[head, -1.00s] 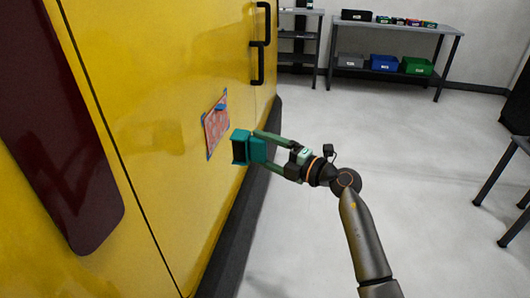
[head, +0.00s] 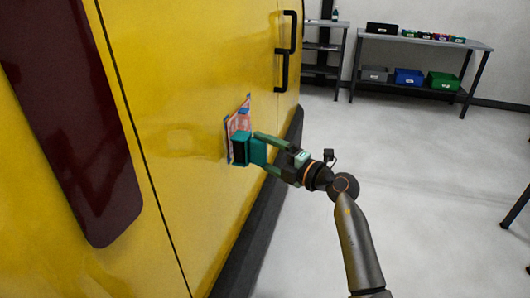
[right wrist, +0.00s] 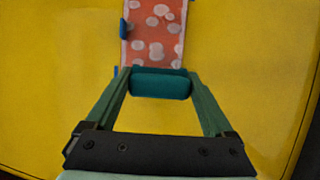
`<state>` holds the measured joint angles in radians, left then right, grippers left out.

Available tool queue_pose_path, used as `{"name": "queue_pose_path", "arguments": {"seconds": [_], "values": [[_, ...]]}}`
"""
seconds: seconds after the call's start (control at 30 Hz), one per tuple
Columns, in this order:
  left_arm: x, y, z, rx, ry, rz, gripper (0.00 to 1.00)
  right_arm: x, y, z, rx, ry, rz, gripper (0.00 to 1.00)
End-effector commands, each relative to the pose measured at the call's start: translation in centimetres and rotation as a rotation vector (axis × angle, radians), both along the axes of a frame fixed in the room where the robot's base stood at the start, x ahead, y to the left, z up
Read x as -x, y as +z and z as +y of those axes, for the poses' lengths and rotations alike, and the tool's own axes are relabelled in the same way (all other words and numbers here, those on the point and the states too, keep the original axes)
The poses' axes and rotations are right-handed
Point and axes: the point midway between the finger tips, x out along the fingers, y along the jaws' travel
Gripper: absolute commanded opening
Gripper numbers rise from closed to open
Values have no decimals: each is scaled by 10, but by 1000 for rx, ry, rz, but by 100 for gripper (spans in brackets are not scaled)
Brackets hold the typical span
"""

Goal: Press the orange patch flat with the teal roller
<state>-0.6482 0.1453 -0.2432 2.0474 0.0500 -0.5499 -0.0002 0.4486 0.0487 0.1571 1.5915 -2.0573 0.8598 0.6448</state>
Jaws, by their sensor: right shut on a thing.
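The orange patch (head: 242,118), with pale spots and blue tabs at its edges, is on the yellow panel (head: 200,140). In the right wrist view the patch (right wrist: 153,35) shows just beyond the roller. My right gripper (head: 262,150) is shut on the teal roller (head: 240,149), which also shows between the fingers in the right wrist view (right wrist: 160,84). In the head view the roller overlaps the lower part of the patch. I cannot tell whether it touches the patch. My left gripper is not in view.
A dark red panel (head: 75,120) is at the left. A grey table (head: 425,40) with bins stands at the back right. The floor (head: 430,200) to the right is largely clear.

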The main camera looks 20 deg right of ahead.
Motion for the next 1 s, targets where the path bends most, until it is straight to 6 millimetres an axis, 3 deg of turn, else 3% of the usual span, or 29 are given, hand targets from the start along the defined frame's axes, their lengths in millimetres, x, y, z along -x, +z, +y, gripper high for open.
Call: {"name": "queue_pose_path", "arguments": {"seconds": [1.0], "values": [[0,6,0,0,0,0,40,-8,0,11,-1,0,-1,43]]}}
